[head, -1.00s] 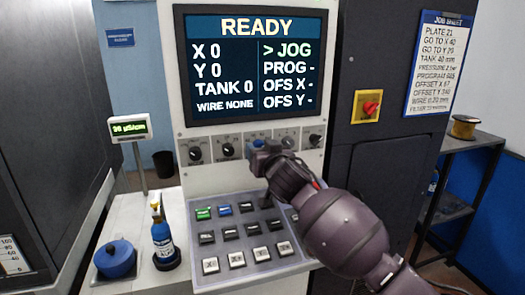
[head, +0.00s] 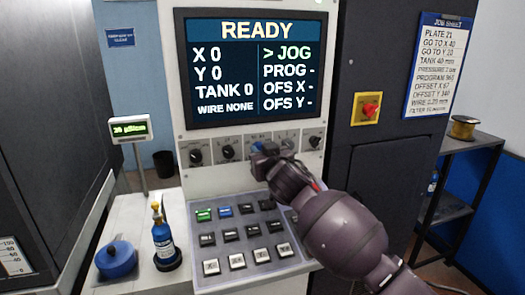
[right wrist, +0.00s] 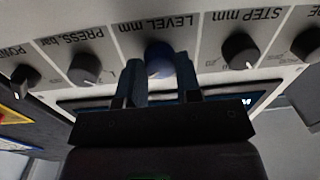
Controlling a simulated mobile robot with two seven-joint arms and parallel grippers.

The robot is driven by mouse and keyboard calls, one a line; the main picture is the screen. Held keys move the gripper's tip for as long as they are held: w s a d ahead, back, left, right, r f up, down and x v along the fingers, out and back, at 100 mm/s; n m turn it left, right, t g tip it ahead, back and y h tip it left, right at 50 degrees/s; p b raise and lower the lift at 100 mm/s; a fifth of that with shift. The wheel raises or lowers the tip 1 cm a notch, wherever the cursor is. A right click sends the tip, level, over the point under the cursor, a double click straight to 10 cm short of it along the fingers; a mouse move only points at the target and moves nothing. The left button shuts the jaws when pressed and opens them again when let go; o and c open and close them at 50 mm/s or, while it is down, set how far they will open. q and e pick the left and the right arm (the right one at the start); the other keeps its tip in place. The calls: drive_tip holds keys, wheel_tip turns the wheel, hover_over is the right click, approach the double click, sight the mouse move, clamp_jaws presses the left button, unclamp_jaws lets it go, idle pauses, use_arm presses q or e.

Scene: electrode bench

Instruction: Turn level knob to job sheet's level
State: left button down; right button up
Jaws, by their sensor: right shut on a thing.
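The blue level knob (right wrist: 160,62) shows in the right wrist view, under the label "LEVEL mm". My right gripper (right wrist: 160,82) has one finger on each side of it and is shut on it. In the head view my right gripper (head: 264,152) is at the middle of the knob row and largely hides the level knob. The job sheet (head: 440,66) hangs at the upper right and reads "TANK 40 mm". The screen (head: 254,68) reads READY, TANK 0 and "> JOG". The knob's pointer and scale cannot be read. My left gripper is not in view.
Black knobs stand close on both sides, including the step knob (right wrist: 240,50) and pressure knob (right wrist: 85,68). A keypad (head: 243,240) lies below. A red switch (head: 369,109) is to the right. A blue bottle (head: 163,240) stands at the left.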

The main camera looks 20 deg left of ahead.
use_arm(q)
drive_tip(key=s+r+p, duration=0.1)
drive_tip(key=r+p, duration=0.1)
drive_tip(key=p, duration=0.1)
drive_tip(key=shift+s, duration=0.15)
use_arm(e)
drive_tip(key=n+h, duration=0.1)
drive_tip(key=n, duration=2)
drive_tip(key=shift+r, duration=0.1)
drive_tip(key=shift+n, duration=0.4)
drive_tip(key=o, duration=0.9)
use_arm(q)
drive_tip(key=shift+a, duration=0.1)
use_arm(e)
drive_tip(key=shift+s, duration=0.15)
use_arm(q)
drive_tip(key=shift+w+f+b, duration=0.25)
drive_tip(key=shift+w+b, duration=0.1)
drive_tip(key=shift+b, duration=0.1)
use_arm(e)
drive_tip(key=shift+v, duration=5.3)
